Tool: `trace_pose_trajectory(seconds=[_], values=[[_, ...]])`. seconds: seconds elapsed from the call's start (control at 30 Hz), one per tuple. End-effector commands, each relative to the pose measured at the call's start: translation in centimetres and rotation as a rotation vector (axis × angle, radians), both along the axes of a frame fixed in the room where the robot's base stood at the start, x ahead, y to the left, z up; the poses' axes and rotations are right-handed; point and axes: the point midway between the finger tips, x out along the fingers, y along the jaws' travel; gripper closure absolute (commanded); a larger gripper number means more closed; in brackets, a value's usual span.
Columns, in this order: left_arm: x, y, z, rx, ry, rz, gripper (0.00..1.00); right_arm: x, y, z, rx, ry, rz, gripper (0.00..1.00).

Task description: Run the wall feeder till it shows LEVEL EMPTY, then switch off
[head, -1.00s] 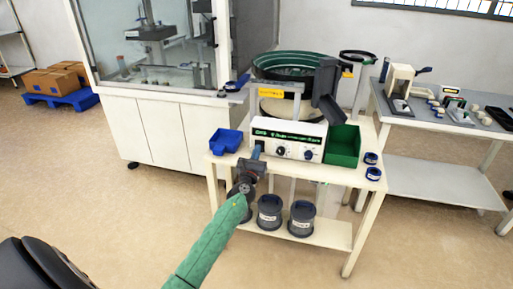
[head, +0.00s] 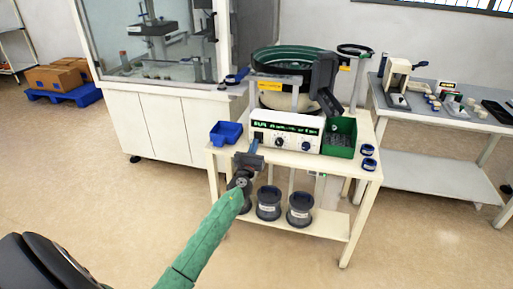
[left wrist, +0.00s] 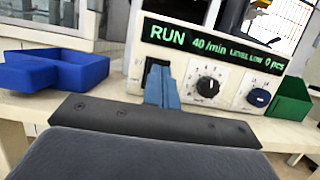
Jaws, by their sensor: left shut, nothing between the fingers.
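The white feeder control box (head: 287,143) stands on the table. Its display (left wrist: 212,43) reads RUN, 40/min, LEVEL LOW, 0 pcs in green. Below are a black switch (left wrist: 149,68), a black knob (left wrist: 206,87) and a dark blue knob (left wrist: 259,97). The dark feeder bowl (head: 285,68) with a green inner track is above and behind the box. My left gripper (head: 254,146) is shut and empty. Its blue fingertips (left wrist: 163,82) are in front of the switch and partly hide it; I cannot tell whether they touch. My right gripper is not in view.
A green bin (head: 342,152) with grey parts sits right of the box, below a dark chute (head: 324,80). A blue bin (head: 226,134) is to the left. Two blue rings (head: 368,164) lie at the right edge. Dark pots (head: 268,204) stand on the lower shelf.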

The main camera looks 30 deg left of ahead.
Motion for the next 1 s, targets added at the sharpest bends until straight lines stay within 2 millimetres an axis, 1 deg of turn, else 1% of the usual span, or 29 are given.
trace_pose_trajectory(seconds=[0.07, 0.37, 0.6, 0.7, 0.83, 1.0], values=[[-0.1, 0.4, -0.1, 0.002, 0.001, -0.001, 1.00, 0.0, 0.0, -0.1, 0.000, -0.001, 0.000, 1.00], [-3.9, -0.8, -0.1, 0.000, 0.002, -0.002, 1.00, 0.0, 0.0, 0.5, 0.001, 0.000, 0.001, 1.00], [-7.4, -1.8, -0.1, 0.001, 0.003, -0.002, 1.00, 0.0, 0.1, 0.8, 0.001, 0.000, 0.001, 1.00], [-8.5, -2.1, 0.0, 0.001, 0.002, -0.001, 1.00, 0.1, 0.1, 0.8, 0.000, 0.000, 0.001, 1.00], [-9.4, -2.3, 0.0, 0.001, 0.002, -0.001, 1.00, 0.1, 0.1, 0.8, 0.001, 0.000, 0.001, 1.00], [-9.8, -2.5, 0.1, 0.001, 0.001, -0.001, 1.00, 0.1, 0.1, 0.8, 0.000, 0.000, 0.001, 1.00]])
